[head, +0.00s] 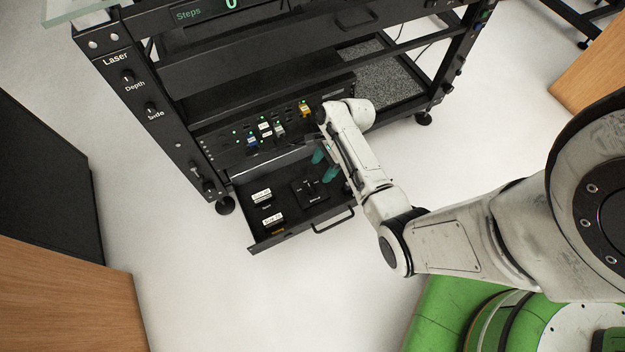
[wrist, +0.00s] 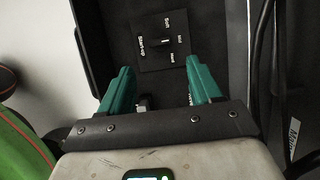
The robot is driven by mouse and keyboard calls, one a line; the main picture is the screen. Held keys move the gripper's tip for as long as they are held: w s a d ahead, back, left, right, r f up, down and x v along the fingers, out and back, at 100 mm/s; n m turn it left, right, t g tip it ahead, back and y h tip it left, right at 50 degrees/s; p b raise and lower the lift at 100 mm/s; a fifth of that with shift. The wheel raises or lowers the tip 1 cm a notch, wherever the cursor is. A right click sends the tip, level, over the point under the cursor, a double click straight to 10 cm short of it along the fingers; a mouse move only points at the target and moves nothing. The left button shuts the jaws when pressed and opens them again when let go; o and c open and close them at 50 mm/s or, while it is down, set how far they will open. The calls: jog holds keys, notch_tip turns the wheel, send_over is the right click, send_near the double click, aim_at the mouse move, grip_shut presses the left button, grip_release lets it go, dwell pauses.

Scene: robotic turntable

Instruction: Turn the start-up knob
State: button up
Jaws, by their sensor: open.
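The start-up knob (wrist: 165,42) is a small dark pointer on a black square plate in the wrist view. My gripper (head: 324,165) has teal fingers and hangs over the drawer beside the plate. In the wrist view my gripper (wrist: 158,70) is open and empty, its fingertips spread to either side of the plate's near edge. The knob lies ahead between them, apart from both fingers.
The drawer also holds two white-labelled controls (head: 262,196) at its left, and a front handle (head: 334,220). The black rack's left post (head: 150,108) stands close by. The pale floor in front is clear.

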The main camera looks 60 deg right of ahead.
aim_at(311, 187)
jog(key=b+x, duration=0.4)
jog(key=x, duration=0.5)
jog(key=shift+f+b, duration=0.3)
jog(key=shift+b, duration=0.05)
jog(key=shift+c, duration=0.4)
jog(key=c, duration=1)
jog(key=shift+o, duration=0.2)
